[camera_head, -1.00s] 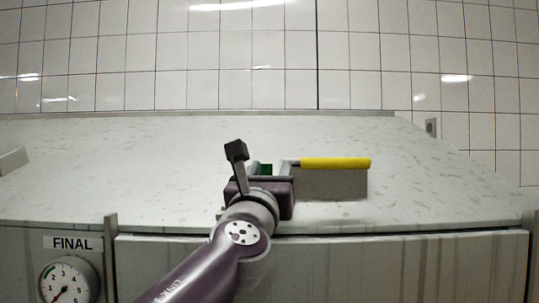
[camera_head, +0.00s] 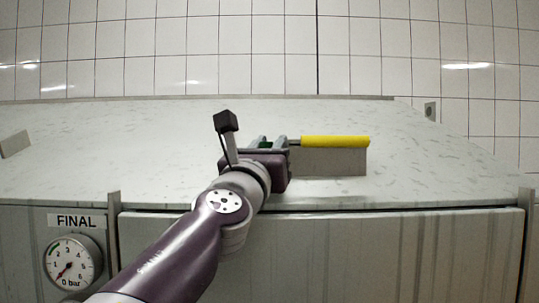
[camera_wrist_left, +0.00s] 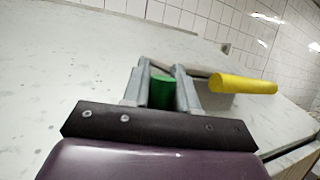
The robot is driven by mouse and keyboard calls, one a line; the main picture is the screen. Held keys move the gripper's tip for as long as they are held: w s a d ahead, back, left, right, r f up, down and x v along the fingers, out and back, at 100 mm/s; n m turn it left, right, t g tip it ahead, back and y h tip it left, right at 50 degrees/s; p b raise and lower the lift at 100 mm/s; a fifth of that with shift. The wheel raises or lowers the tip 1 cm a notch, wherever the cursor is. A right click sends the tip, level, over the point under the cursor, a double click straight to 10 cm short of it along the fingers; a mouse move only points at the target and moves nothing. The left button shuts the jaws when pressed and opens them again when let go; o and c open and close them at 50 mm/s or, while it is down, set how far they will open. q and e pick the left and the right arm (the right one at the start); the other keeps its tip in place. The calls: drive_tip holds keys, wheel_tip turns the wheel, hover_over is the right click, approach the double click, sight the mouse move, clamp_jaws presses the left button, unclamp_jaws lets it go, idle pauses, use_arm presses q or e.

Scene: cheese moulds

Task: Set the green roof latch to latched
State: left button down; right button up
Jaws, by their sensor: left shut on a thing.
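The green roof latch (camera_head: 265,144) shows only as a small green patch between the fingers of my left gripper (camera_head: 268,142). In the left wrist view the green piece (camera_wrist_left: 161,93) sits between the two grey fingers of the gripper (camera_wrist_left: 162,85), which are shut on it. Most of the latch is hidden by the gripper, so I cannot tell its setting. A yellow bar (camera_head: 335,141) lies just right of the fingers, along the top of a grey panel (camera_head: 330,162). My right gripper is in neither view.
A pale speckled counter (camera_head: 120,150) runs across the view, mostly clear to the left and right. A tiled wall (camera_head: 270,50) stands behind it. A pressure gauge (camera_head: 72,262) under a FINAL label (camera_head: 76,221) is on the front at lower left.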

use_arm(q)
drive_tip(key=m+h, duration=0.1)
drive_tip(key=s+g+h+b, duration=0.1)
drive_tip(key=h, duration=0.1)
drive_tip(key=m+g+h+b, duration=0.1)
drive_tip(key=shift+s+f+m+h, duration=0.2)
drive_tip(key=shift+f+m+h, duration=0.1)
drive_tip(key=m+g+h, duration=0.1)
drive_tip(key=s+g+h+b, duration=0.1)
drive_tip(key=m+g+h, duration=0.1)
drive_tip(key=h, duration=0.1)
drive_tip(key=shift+s+a+r+m, duration=0.15)
drive_tip(key=shift+s+a+m, duration=0.05)
drive_tip(key=shift+s+m, duration=0.1)
drive_tip(key=m+g+h, duration=0.1)
drive_tip(key=g+h, duration=0.1)
drive_tip(key=s+m+g+h, duration=0.1)
drive_tip(key=g, duration=0.1)
drive_tip(key=shift+s+a+r+m, duration=0.1)
drive_tip(key=shift+a+m, duration=0.2)
drive_tip(key=shift+s+a+m+g+h+p, duration=0.2)
drive_tip(key=shift+m+g+h, duration=0.3)
drive_tip(key=shift+g, duration=0.4)
drive_tip(key=shift+s+a+m+g+h+p, duration=0.1)
drive_tip(key=shift+s+m+g+h, duration=0.3)
drive_tip(key=shift+g, duration=0.5)
drive_tip(key=shift+s+a+m+g+h+p, duration=0.15)
drive_tip(key=shift+m+g+h, duration=0.45)
drive_tip(key=shift+g, duration=0.3)
